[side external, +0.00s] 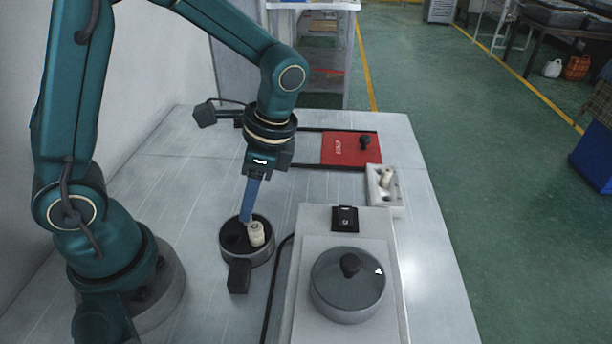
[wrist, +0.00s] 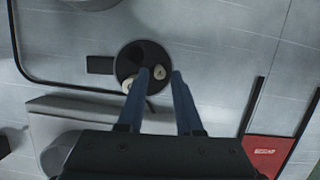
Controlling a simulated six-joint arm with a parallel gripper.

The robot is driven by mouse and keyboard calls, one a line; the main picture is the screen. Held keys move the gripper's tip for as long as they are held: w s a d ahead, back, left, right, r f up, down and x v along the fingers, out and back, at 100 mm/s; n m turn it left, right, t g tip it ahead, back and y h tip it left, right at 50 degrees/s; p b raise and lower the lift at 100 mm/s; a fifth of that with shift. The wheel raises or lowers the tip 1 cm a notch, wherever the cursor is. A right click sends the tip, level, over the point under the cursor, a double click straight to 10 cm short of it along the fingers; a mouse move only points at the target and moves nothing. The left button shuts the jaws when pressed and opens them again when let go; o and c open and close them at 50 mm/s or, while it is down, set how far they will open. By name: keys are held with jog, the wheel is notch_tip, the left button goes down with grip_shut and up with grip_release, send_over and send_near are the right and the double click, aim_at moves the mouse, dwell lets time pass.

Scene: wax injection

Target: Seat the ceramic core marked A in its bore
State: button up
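A round dark pot-like fixture (side external: 262,261) with a dark inside stands on the table; it also shows in the wrist view (wrist: 121,59). A cream ceramic core (side external: 256,236) stands in it, right of my blue fingertips in the side view. The wrist view shows two pale pieces at the fixture: one (wrist: 159,72) between my fingertips with gaps on both sides, and one (wrist: 127,86) left of my left finger. My gripper (wrist: 160,73) is open, its fingers pointing down into the fixture. I cannot read any letter A. The bores are not clearly visible.
A white tray (side external: 396,200) with another cream piece (side external: 386,179) sits at the table's right edge. A grey box with a round knobbed lid (side external: 348,288) stands right of the fixture. A red plate (side external: 343,147) lies behind. A dark cable runs between fixture and box.

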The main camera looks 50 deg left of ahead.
jog(key=shift+x, duration=0.75)
grip_shut()
